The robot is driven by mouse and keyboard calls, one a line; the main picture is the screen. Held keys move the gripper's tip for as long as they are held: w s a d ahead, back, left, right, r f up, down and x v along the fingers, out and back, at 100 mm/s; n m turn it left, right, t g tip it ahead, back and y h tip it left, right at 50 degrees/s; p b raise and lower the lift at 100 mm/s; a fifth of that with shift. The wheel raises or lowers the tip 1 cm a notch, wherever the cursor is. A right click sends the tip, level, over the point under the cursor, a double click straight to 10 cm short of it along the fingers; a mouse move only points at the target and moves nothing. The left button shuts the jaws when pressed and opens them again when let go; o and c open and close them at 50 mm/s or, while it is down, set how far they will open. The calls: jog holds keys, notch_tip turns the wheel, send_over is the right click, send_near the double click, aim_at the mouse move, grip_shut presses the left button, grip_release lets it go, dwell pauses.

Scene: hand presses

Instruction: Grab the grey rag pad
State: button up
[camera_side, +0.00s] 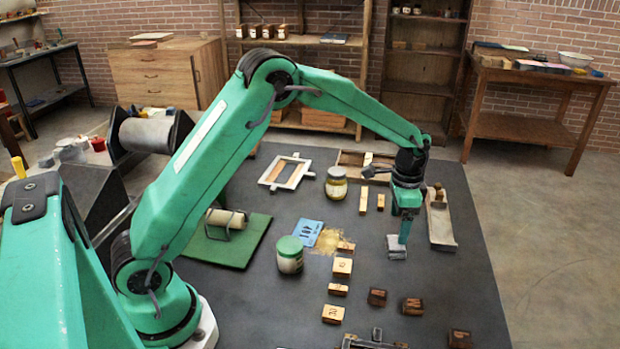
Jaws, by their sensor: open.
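The small grey rag pad (397,253) lies on the dark work mat (465,300), right of the middle. It looks like a short stack of grey layers. My gripper (404,238) points straight down at the pad, its green finger at the pad's upper right edge. The gripper is open. I cannot tell from this side view whether the finger touches the pad or whether the pad lies between the jaws. Part of the pad's top is hidden by the finger.
Several wooden letter blocks (342,267) lie left of and in front of the pad. A narrow tray (441,228) stands close on the right. The mat's right front is mostly clear.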

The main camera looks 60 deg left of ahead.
aim_at(396, 246)
jog(key=shift+w+f, duration=0.15)
jog(key=shift+f, duration=1.65)
jog(key=shift+w+f, duration=0.1)
jog(key=shift+f, duration=1.7)
jog(key=c, duration=1.1)
